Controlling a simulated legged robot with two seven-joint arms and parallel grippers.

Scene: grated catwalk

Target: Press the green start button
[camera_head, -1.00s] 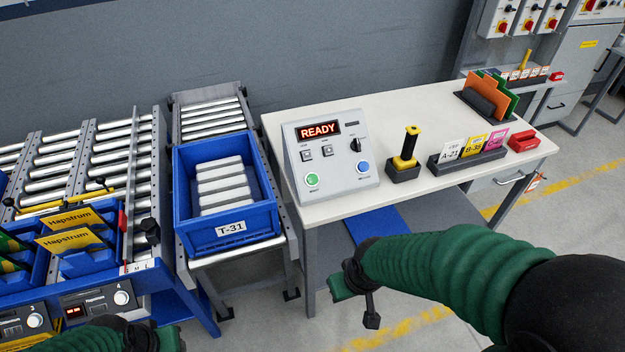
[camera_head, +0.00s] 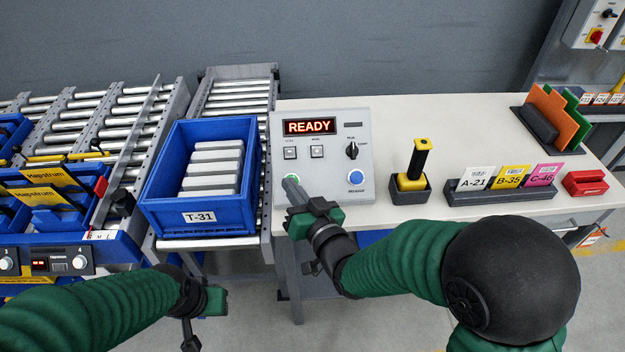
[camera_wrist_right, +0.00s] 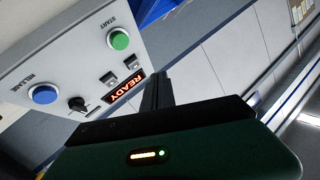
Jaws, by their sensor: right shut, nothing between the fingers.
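The green start button (camera_wrist_right: 119,39) sits on the grey sloped control box (camera_head: 337,135). In the head view only a bit of it shows, behind the fingertips of my right gripper (camera_head: 294,188). That gripper is shut and empty, in front of the box's lower left corner; I cannot tell whether it touches the button. In the right wrist view the shut fingers (camera_wrist_right: 157,92) appear apart from the button. The display (camera_head: 309,127) reads READY. My left gripper (camera_head: 195,318) is low in the head view, away from the box; its jaws are unclear.
A blue button (camera_head: 355,177), a black knob (camera_head: 352,150) and two small square switches share the box. A blue T-31 crate (camera_head: 200,218) stands to the left. A black and yellow handle (camera_head: 415,165) in a holder and a card rack (camera_head: 505,192) stand right on the white table (camera_head: 440,115).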

